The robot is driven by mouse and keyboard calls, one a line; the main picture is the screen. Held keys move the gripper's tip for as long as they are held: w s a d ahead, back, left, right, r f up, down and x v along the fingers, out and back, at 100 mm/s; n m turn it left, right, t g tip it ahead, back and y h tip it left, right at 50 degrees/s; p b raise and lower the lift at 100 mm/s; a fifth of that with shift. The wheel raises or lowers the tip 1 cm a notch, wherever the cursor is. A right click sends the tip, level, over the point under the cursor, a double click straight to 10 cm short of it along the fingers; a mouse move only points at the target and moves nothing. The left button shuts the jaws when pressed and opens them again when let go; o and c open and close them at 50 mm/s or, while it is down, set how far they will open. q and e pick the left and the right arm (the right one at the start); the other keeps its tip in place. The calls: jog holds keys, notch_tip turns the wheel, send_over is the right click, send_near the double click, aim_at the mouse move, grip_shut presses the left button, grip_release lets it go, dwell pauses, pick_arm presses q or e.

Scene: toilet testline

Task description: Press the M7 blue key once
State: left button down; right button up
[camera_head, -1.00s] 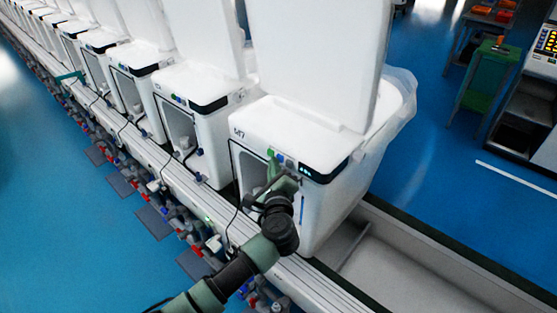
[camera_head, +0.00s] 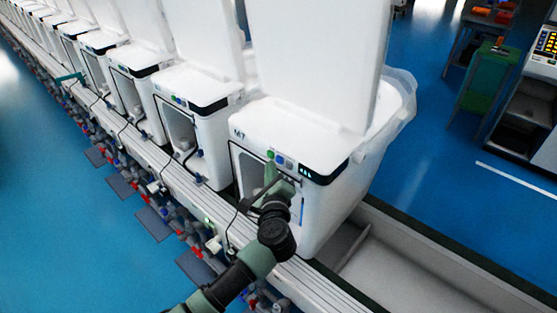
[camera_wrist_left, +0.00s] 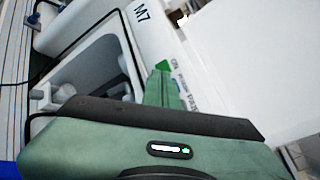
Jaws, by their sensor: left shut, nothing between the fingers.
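The M7 unit (camera_head: 330,205) is a white toilet on the line, with its label at the upper left of its front. Its blue key (camera_head: 280,159) sits in a short row between a green key (camera_head: 270,154) and a grey key (camera_head: 289,164), left of a dark display. My left gripper (camera_head: 270,170) is shut and empty, its tip just below the keys; I cannot tell if it touches the panel. In the left wrist view the shut fingers (camera_wrist_left: 164,88) point up at the key labels, with a green patch at their tip; the blue key is hidden there. My right gripper is out of view.
Similar white toilet units (camera_head: 190,110) stand in a row to the left. The M7 unit's front opening (camera_head: 245,175) lies beside my gripper. A pale rail with hoses and fittings runs below. A green cart (camera_head: 480,85) stands on the blue floor at the right.

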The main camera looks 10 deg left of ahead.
pick_arm(q)
jog(key=shift+s, duration=0.1)
jog(key=s+a, duration=0.1)
jog(key=s, duration=0.1)
jog(key=s+a+p, duration=0.1)
jog(key=s, duration=0.1)
jog(key=shift+s+a, duration=0.1)
jog(key=shift+a, duration=0.2)
dwell(0.9)
